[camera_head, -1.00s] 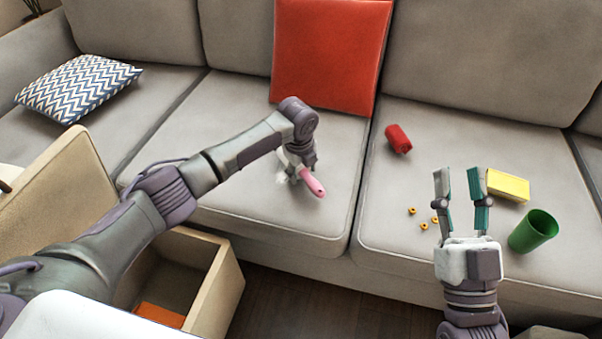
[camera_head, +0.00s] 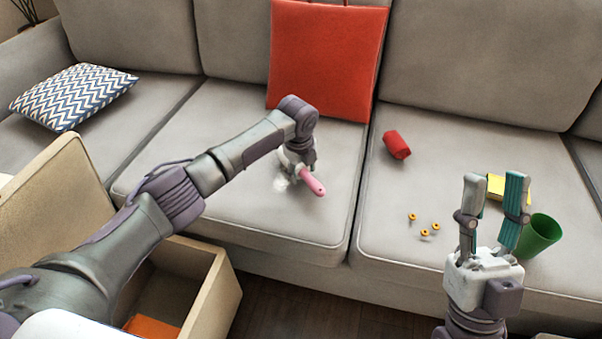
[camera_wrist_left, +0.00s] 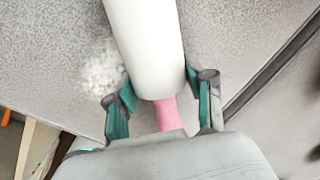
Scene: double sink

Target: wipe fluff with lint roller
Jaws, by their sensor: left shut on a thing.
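The lint roller has a pink handle (camera_head: 312,181) and a white roll (camera_wrist_left: 148,45). My left gripper (camera_head: 300,168) is shut on the lint roller, low over the middle seat cushion; its fingers also show in the left wrist view (camera_wrist_left: 162,105). White fluff (camera_head: 281,184) lies on the cushion just left of the roller, and it shows beside the white roll in the left wrist view (camera_wrist_left: 103,72). Whether the roll touches the cushion is hard to tell. My right gripper (camera_head: 495,182) is open and empty above the right cushion.
A red can-like object (camera_head: 397,145), several small orange pieces (camera_head: 424,230), a yellow box (camera_head: 496,186) and a green cup (camera_head: 540,234) lie on the right cushion. A red bag (camera_head: 325,60) leans on the backrest. An open beige box (camera_head: 215,295) stands in front of the sofa.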

